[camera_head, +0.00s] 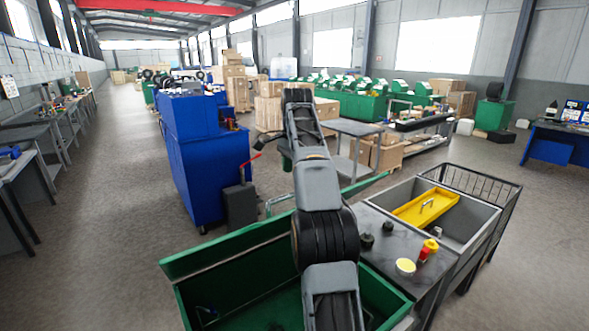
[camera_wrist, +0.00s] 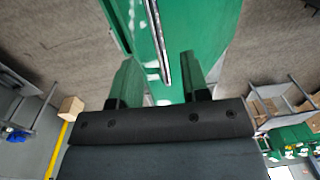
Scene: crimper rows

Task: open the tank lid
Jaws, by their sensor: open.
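The green tank (camera_head: 250,309) stands at the bottom of the head view, with its inside partly in sight. A long green panel, which looks like its lid (camera_head: 215,252), rises along the tank's far side, with a pale bar handle (camera_head: 275,203) beyond its edge. My arm crosses over the tank and hides part of it. In the wrist view, my gripper (camera_wrist: 160,78) is open, with its two fingers apart. A thin metal bar (camera_wrist: 158,42) on a green surface (camera_wrist: 200,30) runs toward the gap between them. I cannot tell whether the fingers touch it.
A blue cabinet (camera_head: 205,160) stands beyond the tank to the left. A sink bench (camera_head: 385,250) with a yellow tray (camera_head: 425,207) and small containers adjoins the tank on the right. A grey table (camera_head: 350,128) stands farther back. Open floor (camera_head: 115,210) lies at left.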

